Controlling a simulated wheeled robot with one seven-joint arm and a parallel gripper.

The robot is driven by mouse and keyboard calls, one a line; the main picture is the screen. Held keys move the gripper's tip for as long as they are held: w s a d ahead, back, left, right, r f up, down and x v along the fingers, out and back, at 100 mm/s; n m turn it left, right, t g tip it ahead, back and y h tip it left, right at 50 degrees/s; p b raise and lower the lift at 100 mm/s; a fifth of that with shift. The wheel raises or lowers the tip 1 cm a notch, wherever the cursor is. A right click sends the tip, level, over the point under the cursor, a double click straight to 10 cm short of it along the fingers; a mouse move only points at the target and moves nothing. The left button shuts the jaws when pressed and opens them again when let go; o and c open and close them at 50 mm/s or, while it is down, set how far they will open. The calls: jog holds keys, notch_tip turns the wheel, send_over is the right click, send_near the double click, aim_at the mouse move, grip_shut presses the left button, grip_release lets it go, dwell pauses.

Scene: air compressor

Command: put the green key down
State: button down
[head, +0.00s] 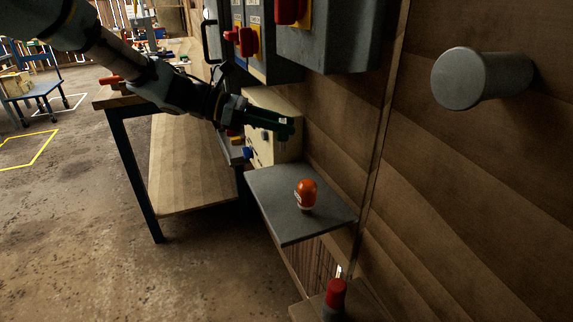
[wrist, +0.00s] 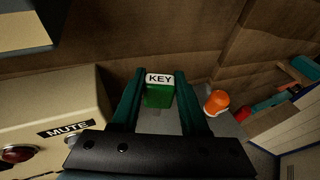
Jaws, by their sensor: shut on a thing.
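The green key (wrist: 158,96) has a white label reading "KEY" and sits between the two fingers of my gripper (wrist: 160,92) in the wrist view. My gripper is shut on it. In the head view, my gripper (head: 288,127) reaches in from the left beside the beige box, above and behind the grey shelf (head: 278,222). The key is mostly hidden by the fingers there. In the wrist view part of the grey shelf (wrist: 190,122) shows below the key, so the key appears held above it.
An orange beacon (head: 306,194) stands on the shelf, right of my gripper in the wrist view (wrist: 216,102). The beige box (head: 286,150) with a "MUTE" label is close on the left in the wrist view. Grey wall boxes (head: 330,40) hang above. The shelf's front left is clear.

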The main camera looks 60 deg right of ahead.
aim_at(281, 151)
notch_tip(281, 151, down, 7)
jog(key=shift+f+p, duration=0.2)
jog(key=shift+p, duration=0.3)
jog(key=shift+c, duration=2.1)
grip_release()
jog(key=b+v, duration=0.2)
jog(key=v, duration=1)
jog(key=shift+b, duration=0.3)
jog(key=w+a+f+m+t+y, duration=0.2)
jog(key=w+a+t, duration=0.25)
jog(key=a, duration=0.75)
jog(key=w+a+f+m+t+y, duration=0.1)
jog(key=w+a+f+t, duration=0.3)
jog(key=a, duration=0.8)
jog(key=w+a+m+t+y, duration=0.2)
jog(key=w+a, duration=0.3)
jog(key=a, duration=0.7)
jog(key=s+a+m+t+y, duration=0.1)
jog(key=a+m+t+y, duration=0.1)
jog(key=a, duration=1.3)
jog(key=shift+s+a+r+m+t+y, duration=0.3)
jog(key=shift+s+a+r+t, duration=0.1)
jog(key=shift+t, duration=0.35)
